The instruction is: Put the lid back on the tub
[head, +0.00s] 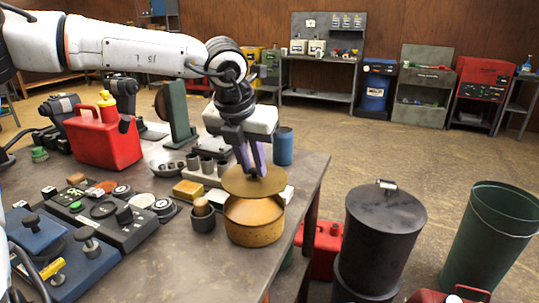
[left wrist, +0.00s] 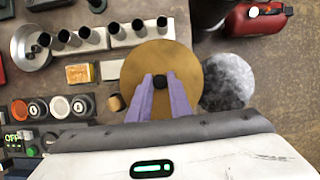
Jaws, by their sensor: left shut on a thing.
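The lid (head: 246,184) is a flat brass-coloured disc with a small dark knob. My left gripper (head: 253,172) is shut on the knob, its purple fingers pointing down, and holds the lid roughly level. The round orange-yellow tub (head: 253,226) stands near the table's right edge. In the head view the lid is above the tub and overlaps its back rim. The left gripper also shows there (left wrist: 160,82). My right gripper is not in view.
A small cup with a wooden knob (head: 202,216) stands close left of the tub. A yellow block (head: 188,190), a row of dark cups (head: 208,165) and a blue can (head: 283,147) are nearby. A black drum (head: 385,235) stands on the floor beyond the table's right edge.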

